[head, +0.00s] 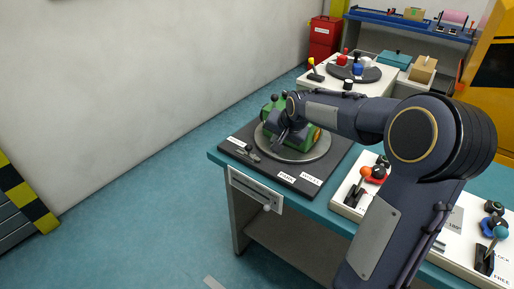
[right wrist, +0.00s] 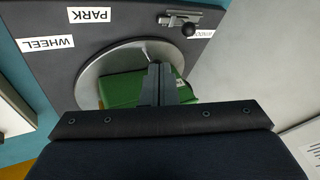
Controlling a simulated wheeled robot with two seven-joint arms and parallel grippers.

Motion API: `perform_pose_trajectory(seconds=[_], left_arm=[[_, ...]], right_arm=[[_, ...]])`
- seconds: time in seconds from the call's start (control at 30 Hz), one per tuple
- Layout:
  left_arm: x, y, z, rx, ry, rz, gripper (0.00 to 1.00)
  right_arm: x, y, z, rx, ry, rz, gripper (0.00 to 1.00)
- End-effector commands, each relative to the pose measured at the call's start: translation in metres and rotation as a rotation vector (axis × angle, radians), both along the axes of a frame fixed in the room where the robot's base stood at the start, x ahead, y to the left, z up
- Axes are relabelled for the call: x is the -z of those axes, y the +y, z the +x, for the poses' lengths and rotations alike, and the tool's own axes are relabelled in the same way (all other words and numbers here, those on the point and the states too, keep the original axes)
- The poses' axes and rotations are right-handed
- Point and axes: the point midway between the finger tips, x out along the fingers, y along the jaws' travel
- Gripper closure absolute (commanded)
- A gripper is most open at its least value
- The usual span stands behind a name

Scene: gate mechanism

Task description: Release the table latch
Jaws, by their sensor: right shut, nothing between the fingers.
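The table latch is a small metal bolt with a black ball knob on the dark board; it shows in the head view (head: 249,153) and at the top of the right wrist view (right wrist: 180,19). It sits just outside the round grey turntable (head: 312,153), which also shows in the right wrist view (right wrist: 90,78). A green block (right wrist: 120,90) rests on the turntable. My right gripper (right wrist: 156,68) is shut and empty above the green block, apart from the latch. In the head view my right arm hides part of the block. My left gripper is out of view.
Labels PARK (right wrist: 90,15) and WHEEL (right wrist: 48,43) lie on the board. A panel with an orange-knobbed lever (head: 365,172) stands to the right. A white table (head: 318,87) with several coloured knobs is behind.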

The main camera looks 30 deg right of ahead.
Motion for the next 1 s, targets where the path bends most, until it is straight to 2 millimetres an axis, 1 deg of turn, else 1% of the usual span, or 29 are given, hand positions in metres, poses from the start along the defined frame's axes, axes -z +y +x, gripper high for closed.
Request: perform_pose_trajectory(seconds=[0.23,0.37,0.47,0.7,0.8,0.83,1.0], left_arm=[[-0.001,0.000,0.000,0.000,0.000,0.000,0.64],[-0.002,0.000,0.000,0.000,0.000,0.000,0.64],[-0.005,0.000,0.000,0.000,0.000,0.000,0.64],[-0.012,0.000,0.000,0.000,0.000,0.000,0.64],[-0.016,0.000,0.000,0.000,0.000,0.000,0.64],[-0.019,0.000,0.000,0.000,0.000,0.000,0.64],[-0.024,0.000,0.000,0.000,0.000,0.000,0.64]], right_arm=[[0.002,0.001,0.001,-0.002,0.002,0.001,1.00],[0.014,0.000,0.008,-0.002,0.005,0.002,1.00],[0.028,-0.001,0.018,-0.002,0.005,0.002,1.00],[0.072,-0.004,0.046,-0.002,0.007,0.003,1.00],[0.086,-0.003,0.058,-0.004,0.005,0.002,1.00],[0.083,0.002,0.063,-0.008,0.002,0.001,1.00],[0.088,0.013,0.081,-0.006,0.001,0.000,1.00]])
